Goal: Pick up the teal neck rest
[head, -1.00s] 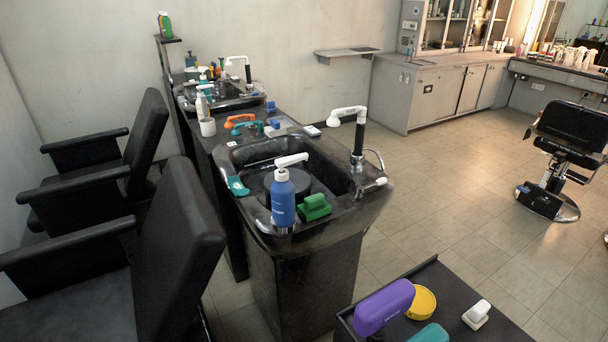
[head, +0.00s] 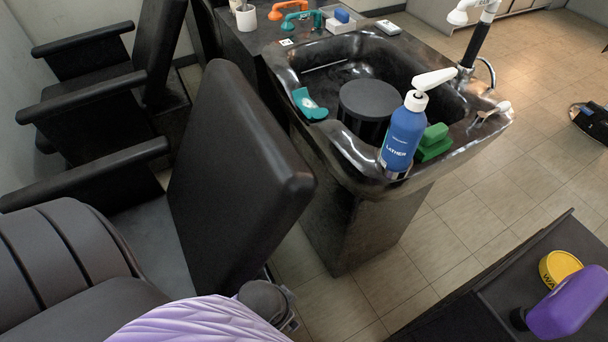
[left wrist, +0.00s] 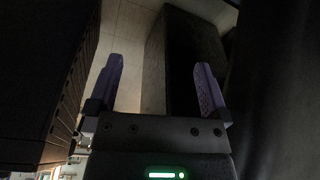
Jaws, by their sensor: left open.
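The teal neck rest (head: 309,103) lies on the left rim of the near black wash basin (head: 345,155) in the head view. It looks like a small curved pad with a pale mark. My left gripper (left wrist: 160,82) shows in the left wrist view with its two purple fingers wide apart. Nothing is between them, and floor and a dark block show beyond. I cannot make out the neck rest in the left wrist view. My right gripper is not in view.
A blue lather pump bottle (head: 403,138) and a green block (head: 433,143) stand on the basin's front rim. A black round stool-like piece (head: 368,98) sits in the basin. A black chair back (head: 235,170) rises left of it. A dark table (head: 480,310) holds yellow and purple items.

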